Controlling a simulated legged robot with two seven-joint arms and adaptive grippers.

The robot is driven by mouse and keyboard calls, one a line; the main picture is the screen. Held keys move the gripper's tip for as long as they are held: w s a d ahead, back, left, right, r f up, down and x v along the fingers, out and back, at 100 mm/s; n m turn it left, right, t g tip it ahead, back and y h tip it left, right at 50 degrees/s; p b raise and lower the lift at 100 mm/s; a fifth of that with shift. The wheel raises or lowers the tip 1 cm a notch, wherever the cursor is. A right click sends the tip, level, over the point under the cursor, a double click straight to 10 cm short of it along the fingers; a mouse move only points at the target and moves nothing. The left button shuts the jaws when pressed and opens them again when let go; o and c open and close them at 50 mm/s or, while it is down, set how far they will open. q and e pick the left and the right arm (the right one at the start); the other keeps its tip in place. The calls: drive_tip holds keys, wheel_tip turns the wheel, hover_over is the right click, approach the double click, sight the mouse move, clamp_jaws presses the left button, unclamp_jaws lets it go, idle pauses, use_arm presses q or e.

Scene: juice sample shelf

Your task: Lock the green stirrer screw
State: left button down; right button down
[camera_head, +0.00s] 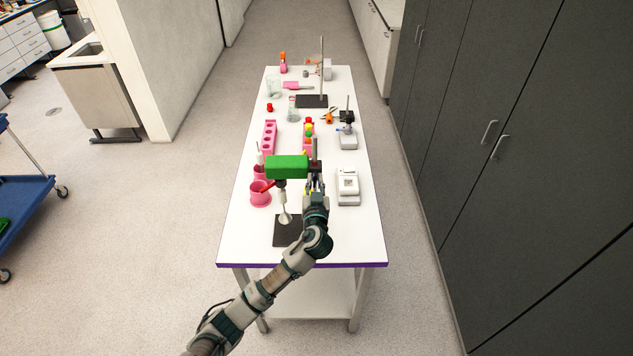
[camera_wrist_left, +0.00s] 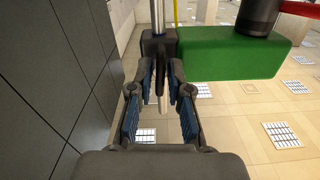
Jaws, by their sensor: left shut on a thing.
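The green stirrer (camera_head: 287,167) is a green box-shaped head held above a black base plate (camera_head: 283,231), with a pale shaft hanging below it. It also shows at the upper right in the left wrist view (camera_wrist_left: 235,58). A dark clamp block (camera_wrist_left: 158,46) joins it to a metal rod (camera_wrist_left: 157,14). A thin screw (camera_wrist_left: 162,92) stands out from the clamp block, between my fingers. My left gripper (camera_head: 314,186) is at the stirrer's right side, shut on the screw; it also shows in the left wrist view (camera_wrist_left: 161,84). My right gripper is not in view.
The white table (camera_head: 350,225) holds pink cups (camera_head: 260,196) left of the stirrer and a white device (camera_head: 348,186) to its right. A pink rack (camera_head: 269,138), a scale-like device (camera_head: 348,138) and a second stand (camera_head: 312,101) are farther back. The front right is clear.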

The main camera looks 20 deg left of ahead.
use_arm(q)
drive_tip(key=shift+d+r+m, duration=0.1)
drive_tip(key=shift+d+m, duration=0.05)
drive_tip(key=shift+m, duration=1.05)
drive_tip(key=shift+d+f+m+p, duration=0.1)
drive_tip(key=shift+m+p, duration=0.15)
drive_tip(key=shift+m, duration=2.2)
drive_tip(key=shift+a+f+m+p, duration=0.1)
drive_tip(key=shift+m+p, duration=0.1)
drive_tip(key=shift+m, duration=2.2)
drive_tip(key=shift+d+f+m+p, duration=0.1)
drive_tip(key=shift+m+p, duration=0.15)
drive_tip(key=shift+m, duration=2.2)
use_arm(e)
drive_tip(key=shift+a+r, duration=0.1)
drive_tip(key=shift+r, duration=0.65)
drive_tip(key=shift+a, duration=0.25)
use_arm(q)
drive_tip(key=c, duration=1.2)
unclamp_jaws()
drive_tip(key=shift+o, duration=0.2)
